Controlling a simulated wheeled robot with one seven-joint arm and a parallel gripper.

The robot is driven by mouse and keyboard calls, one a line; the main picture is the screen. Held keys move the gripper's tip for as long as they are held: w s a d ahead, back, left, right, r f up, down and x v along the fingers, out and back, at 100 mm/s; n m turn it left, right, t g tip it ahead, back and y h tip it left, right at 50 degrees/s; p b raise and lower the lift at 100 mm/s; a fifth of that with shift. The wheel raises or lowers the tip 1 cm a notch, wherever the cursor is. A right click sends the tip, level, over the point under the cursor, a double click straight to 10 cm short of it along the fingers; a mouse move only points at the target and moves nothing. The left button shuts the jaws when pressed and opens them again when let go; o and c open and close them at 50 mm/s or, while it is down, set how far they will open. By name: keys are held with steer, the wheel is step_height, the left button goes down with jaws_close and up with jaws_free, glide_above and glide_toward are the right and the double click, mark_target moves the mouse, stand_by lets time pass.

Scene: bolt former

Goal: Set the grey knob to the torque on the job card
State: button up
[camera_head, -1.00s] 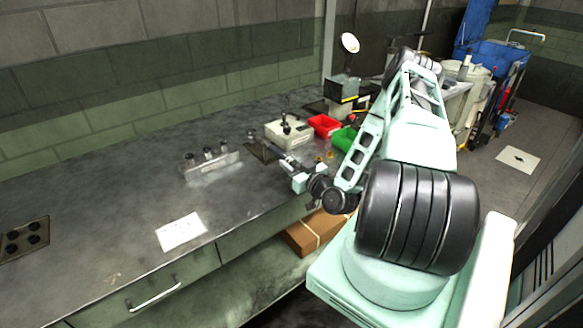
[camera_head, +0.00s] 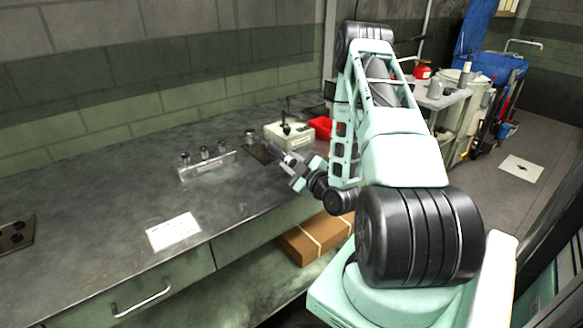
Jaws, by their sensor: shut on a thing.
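A white card (camera_head: 173,231), its print too small to read, lies on the bench near the front edge. My gripper (camera_head: 274,152) reaches in from the right, low over the dark mat (camera_head: 257,153). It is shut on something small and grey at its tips. I cannot make out its shape or tell whether it is the grey knob. A clear rack (camera_head: 208,167) with three dark-topped pieces stands left of the mat. A similar piece (camera_head: 250,136) stands at the mat's far side. A pale box (camera_head: 284,136) with a black upright handle is behind my gripper.
A red bin (camera_head: 322,126) is partly hidden behind my arm. A plate with dark round spots (camera_head: 14,236) lies at the far left. A cardboard box (camera_head: 316,238) sits below the bench. The bench's left and middle are mostly clear.

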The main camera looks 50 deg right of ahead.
stand_by(0.3)
steer(key=o, duration=1)
steer(key=shift+s+a+f, duration=0.1)
steer(key=shift+s, duration=0.35)
steer(key=p+v, duration=0.4)
steer(key=v, duration=1.2)
steer(key=shift+s+a, duration=0.1)
steer(key=shift+s, duration=0.15)
